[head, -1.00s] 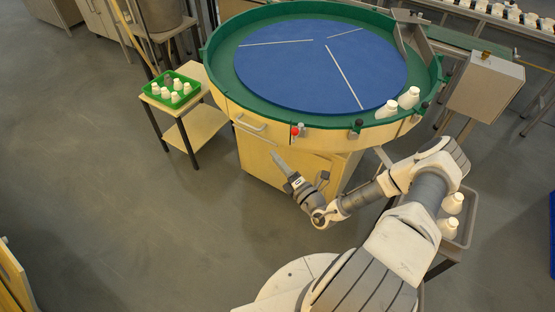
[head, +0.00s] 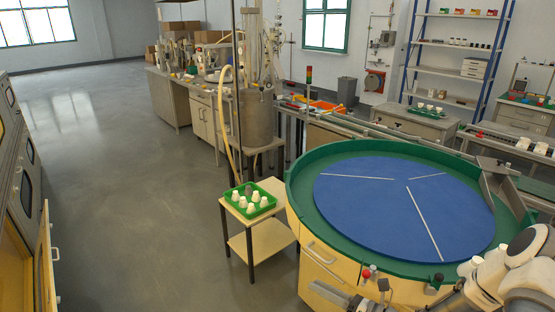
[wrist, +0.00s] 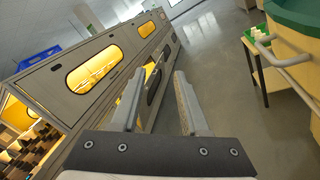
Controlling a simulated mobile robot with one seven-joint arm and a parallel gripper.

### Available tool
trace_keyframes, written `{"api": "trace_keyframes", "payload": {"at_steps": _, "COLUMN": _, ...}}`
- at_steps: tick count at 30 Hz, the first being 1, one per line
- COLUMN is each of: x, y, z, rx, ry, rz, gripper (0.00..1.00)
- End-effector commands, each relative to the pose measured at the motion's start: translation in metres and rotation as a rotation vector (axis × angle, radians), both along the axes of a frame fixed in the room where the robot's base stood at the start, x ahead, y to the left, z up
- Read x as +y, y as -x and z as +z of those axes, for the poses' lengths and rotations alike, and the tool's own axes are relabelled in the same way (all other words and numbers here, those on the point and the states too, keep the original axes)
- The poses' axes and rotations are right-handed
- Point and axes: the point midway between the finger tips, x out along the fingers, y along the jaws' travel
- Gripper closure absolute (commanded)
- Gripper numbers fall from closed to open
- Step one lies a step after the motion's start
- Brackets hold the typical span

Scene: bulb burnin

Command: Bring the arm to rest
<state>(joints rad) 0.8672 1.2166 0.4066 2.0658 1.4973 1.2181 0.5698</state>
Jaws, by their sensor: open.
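My gripper (wrist: 160,105) is open in the wrist view, with nothing between its two grey fingers. Beyond the fingers are the bare floor and a grey cabinet with yellow-lit windows. In the head view my arm is at the lower right, beside the front of the round table, and my gripper (head: 328,292) shows low by the table's wooden base. The head view does not show the fingers clearly.
The round table (head: 309,198) has a blue disc and green rim. A small side table (head: 268,238) carries a green tray (head: 233,205) of white bulbs. The grey cabinet (wrist: 60,105) has an open door (head: 46,262) at left. The floor between is clear.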

Motion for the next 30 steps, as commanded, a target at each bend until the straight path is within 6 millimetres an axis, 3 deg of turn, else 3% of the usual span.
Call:
{"api": "trace_keyframes", "payload": {"at_steps": 6, "x": 0.029, "y": 0.031, "z": 0.039, "rx": -0.188, "ry": 0.277, "rz": 0.287, "gripper": 0.55}}
{"api": "trace_keyframes", "payload": {"at_steps": 13, "x": 0.046, "y": 0.069, "z": 0.072, "rx": -0.392, "ry": 0.548, "rz": 0.573, "gripper": 0.55}}
{"api": "trace_keyframes", "payload": {"at_steps": 21, "x": 0.048, "y": 0.112, "z": 0.105, "rx": -0.643, "ry": 0.855, "rz": 0.889, "gripper": 0.55}}
{"api": "trace_keyframes", "payload": {"at_steps": 30, "x": 0.033, "y": 0.151, "z": 0.144, "rx": -0.932, "ry": 1.181, "rz": 1.211, "gripper": 0.55}}
